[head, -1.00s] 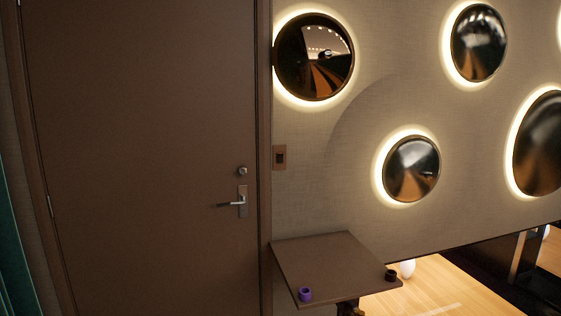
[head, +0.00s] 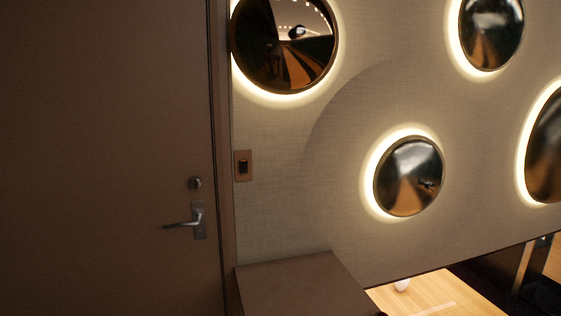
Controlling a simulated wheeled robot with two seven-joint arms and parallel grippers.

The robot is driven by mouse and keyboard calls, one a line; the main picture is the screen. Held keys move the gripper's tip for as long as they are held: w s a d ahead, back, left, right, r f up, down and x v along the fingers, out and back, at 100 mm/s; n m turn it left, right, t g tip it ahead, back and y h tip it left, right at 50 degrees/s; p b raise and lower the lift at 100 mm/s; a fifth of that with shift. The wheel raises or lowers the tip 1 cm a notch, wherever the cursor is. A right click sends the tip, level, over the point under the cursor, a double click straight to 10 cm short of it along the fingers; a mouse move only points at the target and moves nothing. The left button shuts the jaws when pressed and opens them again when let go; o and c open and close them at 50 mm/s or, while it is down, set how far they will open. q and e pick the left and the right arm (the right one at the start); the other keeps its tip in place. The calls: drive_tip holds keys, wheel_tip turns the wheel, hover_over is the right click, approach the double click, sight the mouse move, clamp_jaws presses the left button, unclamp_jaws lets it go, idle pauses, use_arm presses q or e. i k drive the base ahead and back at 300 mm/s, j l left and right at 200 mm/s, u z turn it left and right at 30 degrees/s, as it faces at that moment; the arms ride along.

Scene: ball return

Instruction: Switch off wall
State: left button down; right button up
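A small wall switch (head: 243,166) with a brown plate and a dark rocker is on the wall just right of the door frame, above the brown table. The wall (head: 290,190) is covered in grey-beige fabric. It carries several round domed mirrors with glowing rims, such as the one (head: 408,176) right of the switch. The rims are lit. Neither of my grippers shows in the head view.
A brown door (head: 100,160) with a lever handle (head: 186,222) and a lock above it is closed on the left. A brown table top (head: 300,285) juts out below the switch. A wooden lane floor (head: 425,298) shows at lower right.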

sight(243, 164)
drive_tip(key=i+l+z, duration=0.1)
drive_tip(key=i, duration=0.35)
drive_tip(key=i+l+z, duration=0.1)
drive_tip(key=i, duration=0.4)
drive_tip(key=l, duration=0.1)
